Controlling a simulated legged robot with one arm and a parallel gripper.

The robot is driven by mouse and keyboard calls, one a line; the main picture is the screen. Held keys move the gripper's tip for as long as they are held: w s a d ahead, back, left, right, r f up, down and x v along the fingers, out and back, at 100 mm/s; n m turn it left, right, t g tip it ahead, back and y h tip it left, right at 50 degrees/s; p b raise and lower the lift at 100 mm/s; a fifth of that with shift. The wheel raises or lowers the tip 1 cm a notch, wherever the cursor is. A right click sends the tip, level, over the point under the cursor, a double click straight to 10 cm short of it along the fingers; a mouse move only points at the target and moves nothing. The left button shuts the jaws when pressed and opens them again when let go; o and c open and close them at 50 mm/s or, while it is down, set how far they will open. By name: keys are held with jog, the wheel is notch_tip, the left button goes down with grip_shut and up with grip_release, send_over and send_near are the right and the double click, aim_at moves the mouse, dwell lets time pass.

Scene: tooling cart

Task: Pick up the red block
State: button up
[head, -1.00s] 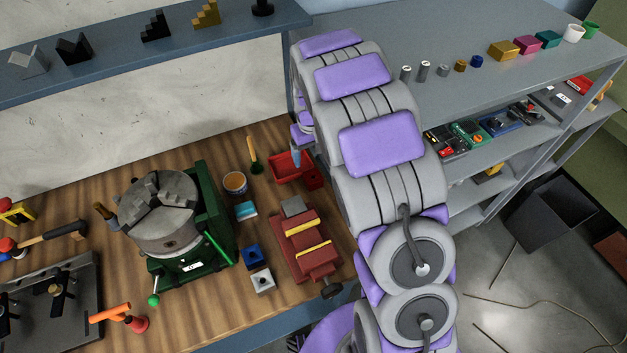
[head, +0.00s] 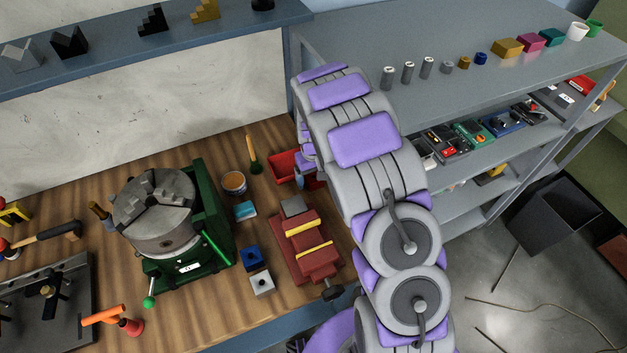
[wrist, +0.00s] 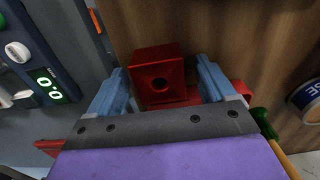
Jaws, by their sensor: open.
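The red block (wrist: 157,82) is a cube with a round dark hole in its face. In the wrist view it shows between the two blue fingers of my gripper (wrist: 161,68). The gripper is open, with gaps visible between the block and both fingers. Whether the fingertips reach down past the block is hard to tell. A red tray (wrist: 240,90) shows behind and beside the fingers. In the head view the tray (head: 280,166) lies at the back of the wooden bench, and my arm hides most of the block and gripper there.
A red vise (head: 305,250), a blue block (head: 253,257), a grey block (head: 262,284) and a chuck (head: 153,210) stand on the bench. An instrument with a display (wrist: 48,86) is at the wrist view's left.

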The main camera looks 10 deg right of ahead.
jog(key=shift+r, duration=0.1)
jog(key=shift+c, duration=0.5)
jog(key=c, duration=1.1)
jog(key=shift+r, duration=0.1)
